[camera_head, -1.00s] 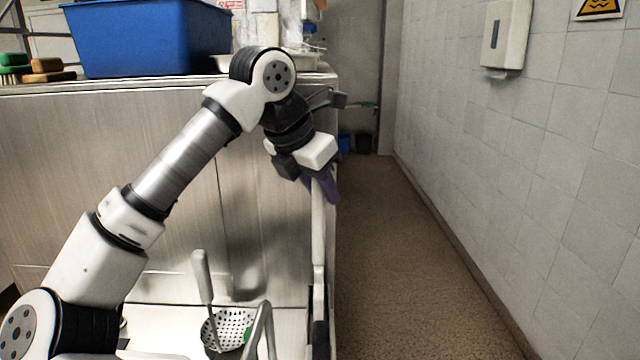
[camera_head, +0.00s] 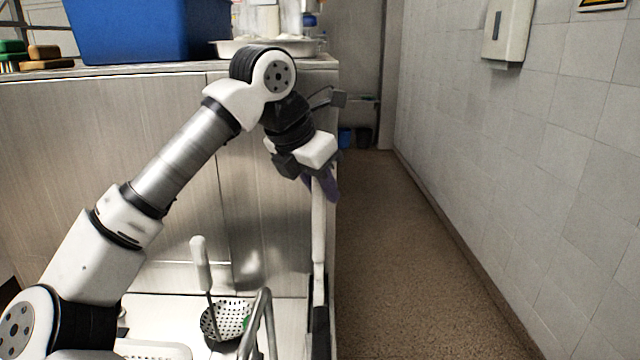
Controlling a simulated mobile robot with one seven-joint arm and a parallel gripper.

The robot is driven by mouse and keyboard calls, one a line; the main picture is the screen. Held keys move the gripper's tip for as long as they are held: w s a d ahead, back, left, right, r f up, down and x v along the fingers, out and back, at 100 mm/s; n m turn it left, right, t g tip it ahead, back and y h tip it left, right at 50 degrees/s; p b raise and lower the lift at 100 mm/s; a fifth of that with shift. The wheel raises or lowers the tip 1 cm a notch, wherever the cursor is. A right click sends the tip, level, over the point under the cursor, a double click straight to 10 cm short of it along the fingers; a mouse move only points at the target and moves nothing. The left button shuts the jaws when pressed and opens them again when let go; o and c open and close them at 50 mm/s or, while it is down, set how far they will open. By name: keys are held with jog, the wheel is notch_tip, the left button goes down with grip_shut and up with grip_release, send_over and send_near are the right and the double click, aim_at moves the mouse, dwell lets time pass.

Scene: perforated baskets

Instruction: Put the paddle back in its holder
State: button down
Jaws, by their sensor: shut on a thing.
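My gripper (camera_head: 318,172) is at the end of my arm, right of the picture's middle, pointing down. It is shut on the top of a long pale upright shaft (camera_head: 318,225), which I take to be the paddle. The shaft runs down along the right end of the cabinet and turns dark near the bottom edge. A purple piece (camera_head: 332,187) shows beside the gripper; I cannot tell what it belongs to. The fingertips are mostly hidden by the gripper body. I cannot pick out the holder for certain.
A steel cabinet (camera_head: 60,150) stands behind my arm, with a blue tub (camera_head: 135,30) and a pale basin (camera_head: 235,50) on top. Below are a perforated ladle (camera_head: 230,318) and a bent metal bar (camera_head: 262,315). The aisle floor (camera_head: 400,260) to the right is clear up to the tiled wall (camera_head: 520,140).

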jog(key=shift+f+b, duration=0.35)
jog(key=shift+f, duration=0.1)
jog(key=c, duration=1)
grip_release()
jog(key=v, duration=1.4)
jog(key=shift+d, duration=0.1)
